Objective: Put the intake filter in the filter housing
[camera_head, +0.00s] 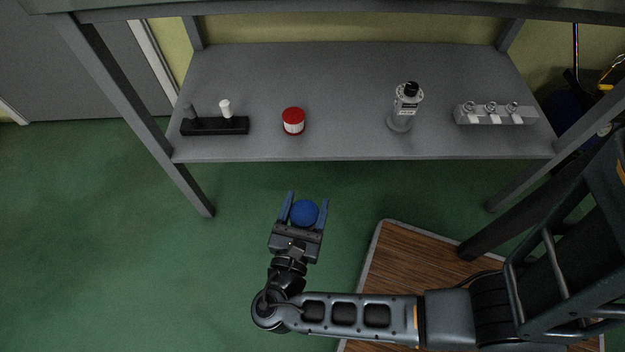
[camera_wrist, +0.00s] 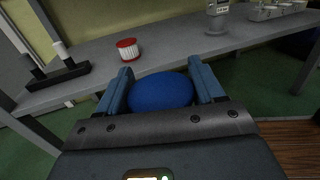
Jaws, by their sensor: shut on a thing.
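My gripper (camera_head: 305,207) is shut on a round blue thing (camera_head: 305,213), held in front of the table and apart from it. In the wrist view the blue thing (camera_wrist: 160,92) sits between the two blue fingers; its lower part is hidden. A short white ribbed cylinder with a red top (camera_head: 293,121), looking like a filter, stands upright near the table's front edge. It also shows in the wrist view (camera_wrist: 128,50), beyond my fingers. I cannot tell for sure which thing is the filter housing.
The grey table (camera_head: 345,95) bears a black block with a white and a dark peg (camera_head: 214,126) at left, a grey bottle-like device with a black top (camera_head: 405,108), and a grey rack with three ring-topped pieces (camera_head: 495,114) at right.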

